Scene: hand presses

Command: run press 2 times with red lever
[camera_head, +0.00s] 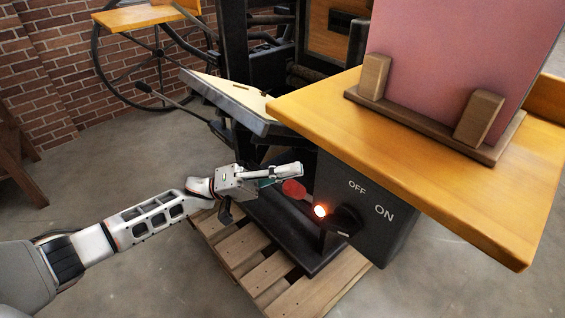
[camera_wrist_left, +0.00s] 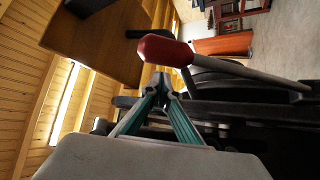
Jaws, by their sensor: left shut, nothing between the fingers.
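The red lever (camera_head: 293,189) shows its red knob beside the dark control box, low on the hand press (camera_head: 235,101). In the left wrist view the red-ended lever (camera_wrist_left: 166,50) has a pale rod running right. My left gripper (camera_head: 276,181) is shut and empty, with its tips close to the red knob. In the left wrist view its teal fingers (camera_wrist_left: 161,82) meet just below the knob; whether they touch it I cannot tell. Much of the lever's rod is hidden in the head view. My right gripper is not in view.
A control box (camera_head: 382,238) marked OFF and ON carries a glowing lamp (camera_head: 320,211) and a black knob (camera_head: 346,221). A wooden table (camera_head: 500,220) with a pink panel (camera_head: 440,50) overhangs at right. A pallet (camera_head: 245,265) lies below. The floor at left is open.

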